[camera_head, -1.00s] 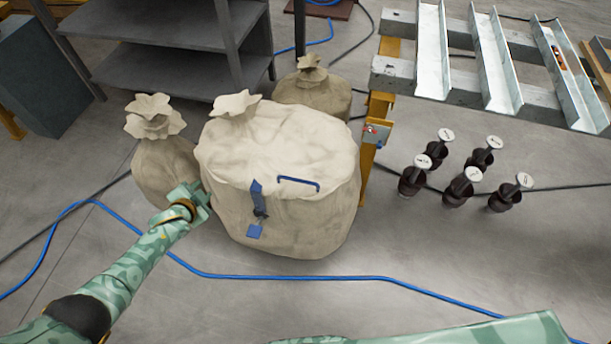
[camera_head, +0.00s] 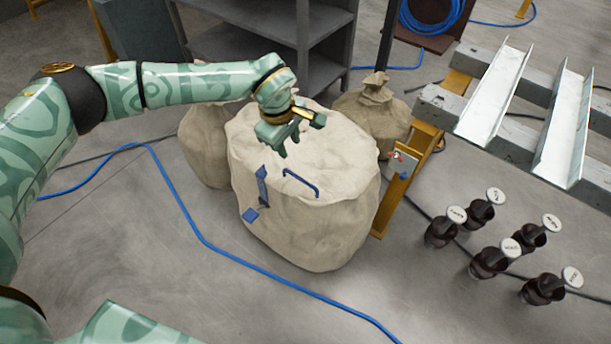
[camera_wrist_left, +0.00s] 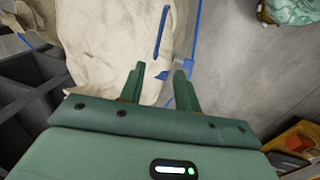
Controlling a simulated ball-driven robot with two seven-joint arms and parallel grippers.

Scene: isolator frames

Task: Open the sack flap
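The large beige sack (camera_head: 315,232) stands upright on the floor in the middle of the head view. A blue handle (camera_head: 301,184) sits at the front edge of its top, and a blue strap (camera_head: 262,185) hangs over the front with a blue tab (camera_head: 250,215) below. My right gripper is out of view.
Smaller sacks stand behind left (camera_head: 205,145) and behind right (camera_head: 375,112). A grey shelf (camera_head: 265,20) is behind. A yellow post (camera_head: 397,190) stands close to the sack's right. Several dark bottles (camera_head: 487,262) stand at right. A blue hose (camera_head: 240,262) crosses the open floor in front.

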